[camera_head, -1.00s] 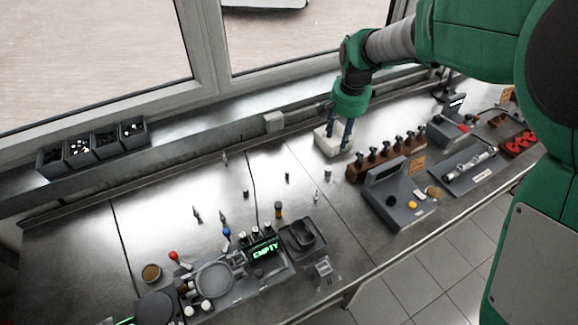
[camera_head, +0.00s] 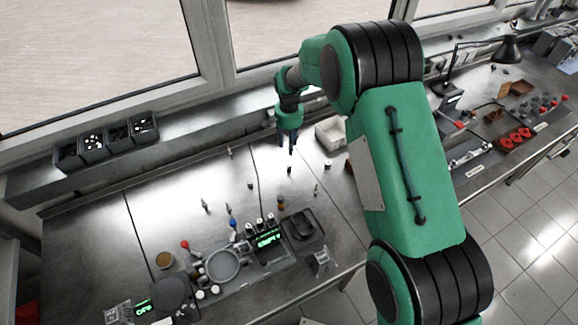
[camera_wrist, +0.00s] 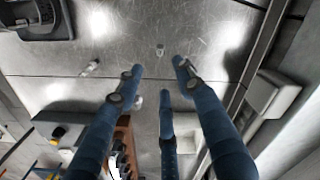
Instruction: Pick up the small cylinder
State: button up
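A small cylinder (camera_head: 289,169) stands on the metal bench just below my gripper (camera_head: 287,149) in the head view. In the wrist view a small grey cylinder (camera_wrist: 160,50) shows just beyond the gap between the blue fingertips of my gripper (camera_wrist: 158,72). It looks like the same one, but I cannot be sure. The fingers are spread apart with nothing between them and do not touch it. Other small pieces stand nearby: a dark one (camera_head: 250,185) to the left and one (camera_head: 328,163) to the right.
A white block-like box (camera_head: 331,134) stands right of my gripper. Slim pointed pieces (camera_head: 205,205) stand to the left. A device with a green display (camera_head: 268,238) and a round dish is at the front. Dark bins (camera_head: 93,147) sit on the window ledge.

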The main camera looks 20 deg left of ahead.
jog(key=shift+a+f, duration=0.1)
jog(key=shift+f, duration=0.05)
send_over(289, 165)
jog(key=shift+s+a+f+p, duration=0.1)
jog(key=shift+f+p, duration=0.3)
jog(key=shift+f, duration=3.9)
jog(key=shift+f+p, duration=0.55)
jog(key=shift+f, duration=2.05)
grip_shut()
